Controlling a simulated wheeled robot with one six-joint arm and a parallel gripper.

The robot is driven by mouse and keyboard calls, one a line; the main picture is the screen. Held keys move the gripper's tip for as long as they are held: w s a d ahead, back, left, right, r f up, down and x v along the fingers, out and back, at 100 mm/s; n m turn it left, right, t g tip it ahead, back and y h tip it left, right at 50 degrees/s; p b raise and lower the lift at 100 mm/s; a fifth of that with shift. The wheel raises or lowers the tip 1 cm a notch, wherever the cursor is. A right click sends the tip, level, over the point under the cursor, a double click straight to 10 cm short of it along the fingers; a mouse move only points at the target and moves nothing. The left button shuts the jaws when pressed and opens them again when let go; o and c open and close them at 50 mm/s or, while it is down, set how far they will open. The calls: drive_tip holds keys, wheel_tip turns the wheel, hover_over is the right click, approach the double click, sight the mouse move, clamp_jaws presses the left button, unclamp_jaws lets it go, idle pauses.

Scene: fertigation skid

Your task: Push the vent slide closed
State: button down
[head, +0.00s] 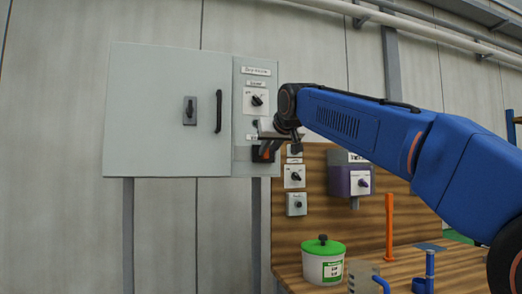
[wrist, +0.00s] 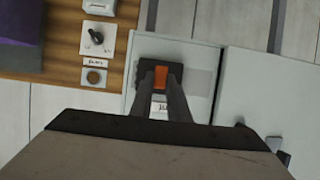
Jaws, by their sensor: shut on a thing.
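A black fitting (head: 257,157) with an orange piece (head: 265,152) sits low on the narrow grey panel (head: 243,105) beside the cabinet. It looks like the vent slide, but its label is too small to read. My gripper (head: 268,147) is at it, partly covering it. In the wrist view the orange piece (wrist: 161,76) lies between the two dark fingertips (wrist: 162,88), and my gripper is shut on it. The black fitting (wrist: 146,68) shows around the orange piece. How far the slide stands along its travel cannot be told.
A grey cabinet (head: 150,110) with a black handle (head: 219,111) is left of the panel. A rotary switch (head: 257,100) sits above my gripper. Right are a purple box (head: 348,182) and small switch boxes (head: 295,177). A green-lidded tub (head: 323,262) stands on the wooden bench below.

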drive_tip(key=shift+d, duration=0.15)
drive_tip(key=c, duration=1.7)
unclamp_jaws()
drive_tip(key=shift+d, duration=0.15)
drive_tip(key=v, duration=1.7)
drive_tip(key=shift+s+r, duration=0.1)
drive_tip(key=shift+r, duration=0.05)
drive_tip(key=s+d+f+m+g+h, duration=0.15)
drive_tip(key=s+d+f, duration=0.4)
drive_tip(key=f, duration=0.85)
drive_tip(key=s+d+f+g+h, duration=0.1)
drive_tip(key=s+d+f+g, duration=0.35)
drive_tip(key=f, duration=1.05)
drive_tip(key=s+d+f+m+h, duration=0.1)
drive_tip(key=s+d+f, duration=0.55)
drive_tip(key=f, duration=0.75)
drive_tip(key=s+d+f, duration=0.1)
drive_tip(key=s+f, duration=0.3)
drive_tip(key=f, duration=0.2)
drive_tip(key=s+d+f+g, duration=0.1)
drive_tip(key=s+f, duration=0.3)
drive_tip(key=f, duration=0.2)
drive_tip(key=s+f+g, duration=0.1)
drive_tip(key=s+f, duration=0.3)
drive_tip(key=f, duration=0.3)
drive_tip(key=shift+s+d+m, duration=0.25)
drive_tip(key=shift+s+d, duration=0.1)
drive_tip(key=shift+d, duration=0.05)
